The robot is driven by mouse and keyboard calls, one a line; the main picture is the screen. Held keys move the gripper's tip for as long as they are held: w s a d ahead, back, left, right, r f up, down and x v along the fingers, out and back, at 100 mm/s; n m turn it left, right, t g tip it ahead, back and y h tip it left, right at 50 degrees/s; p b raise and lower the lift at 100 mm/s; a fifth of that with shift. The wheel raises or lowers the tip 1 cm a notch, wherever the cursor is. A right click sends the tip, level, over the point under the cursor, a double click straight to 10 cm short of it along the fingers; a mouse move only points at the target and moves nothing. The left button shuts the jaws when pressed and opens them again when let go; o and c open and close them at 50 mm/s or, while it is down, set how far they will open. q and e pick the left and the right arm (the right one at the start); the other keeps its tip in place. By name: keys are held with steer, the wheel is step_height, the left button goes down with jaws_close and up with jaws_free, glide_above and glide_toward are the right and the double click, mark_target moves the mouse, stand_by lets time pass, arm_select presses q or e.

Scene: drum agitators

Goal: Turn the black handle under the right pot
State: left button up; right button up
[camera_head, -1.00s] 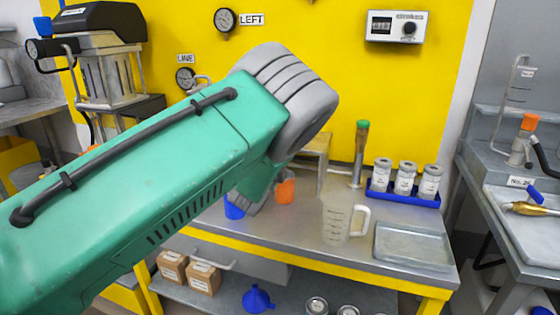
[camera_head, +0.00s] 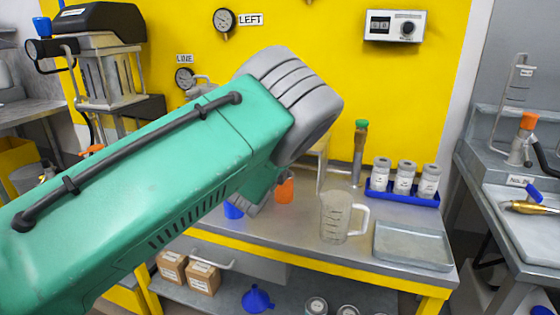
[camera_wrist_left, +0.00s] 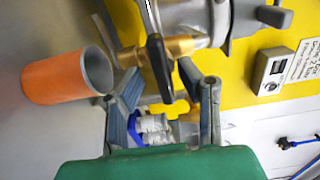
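In the left wrist view, a black handle (camera_wrist_left: 157,62) sits on a brass valve (camera_wrist_left: 180,46) below a grey metal pot (camera_wrist_left: 188,14). My left gripper (camera_wrist_left: 165,80) is open, its two fingers on either side of the black handle; I cannot tell whether they touch it. In the head view my left arm hides the pot, the valve and the handle, and only part of my left gripper (camera_head: 258,194) shows under the forearm. My right gripper is not in view.
An orange cup (camera_wrist_left: 66,80) stands close beside a finger in the wrist view; it also shows in the head view (camera_head: 286,190), near a blue cup (camera_head: 233,211). A clear jug (camera_head: 336,218), metal tray (camera_head: 412,246) and blue rack of jars (camera_head: 403,196) stand farther right.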

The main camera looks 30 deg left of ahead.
arm_select(q)
steer(key=v, duration=1.2)
